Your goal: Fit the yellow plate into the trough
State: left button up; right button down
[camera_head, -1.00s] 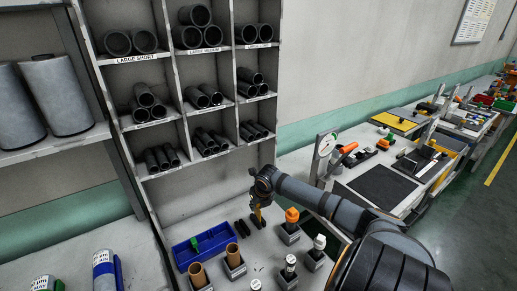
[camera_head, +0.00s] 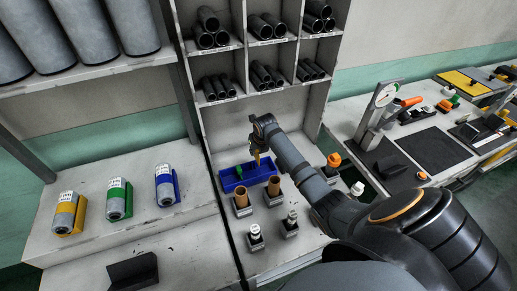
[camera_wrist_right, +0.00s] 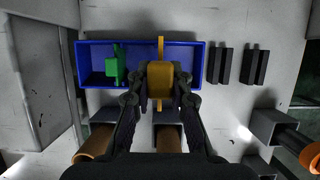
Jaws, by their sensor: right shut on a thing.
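The blue trough (camera_head: 231,186) stands on the bench below the tube rack; it also shows in the right wrist view (camera_wrist_right: 88,78). An upright green piece (camera_wrist_right: 115,66) sits in its left part. My right gripper (camera_wrist_right: 158,84) is shut on the yellow plate (camera_wrist_right: 160,70), which also shows in the head view (camera_head: 257,157). The plate appears to be above the trough, right of the green piece, and overlaps both long rims in the wrist view. Its exact height and lower edge cannot be told. My left gripper is not in view.
Two dark bars (camera_wrist_right: 219,66) (camera_wrist_right: 254,65) lie right of the trough. Brown tubes in square holders (camera_head: 242,198) (camera_head: 273,187) stand in front of it. White-topped (camera_head: 255,233) and orange-topped (camera_head: 333,161) items stand nearby. The tube rack (camera_head: 198,120) rises behind.

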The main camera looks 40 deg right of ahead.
aim_at(256, 157)
jog(key=shift+r+p, duration=0.15)
jog(key=shift+p, duration=0.25)
jog(key=shift+f+b, duration=0.5)
jog(key=shift+f, duration=0.15)
jog(key=shift+f+b, duration=0.8)
jog(key=shift+f, duration=0.75)
jog(key=shift+f, duration=0.35)
jog(key=shift+f+b, duration=0.55)
jog(key=shift+f, duration=0.55)
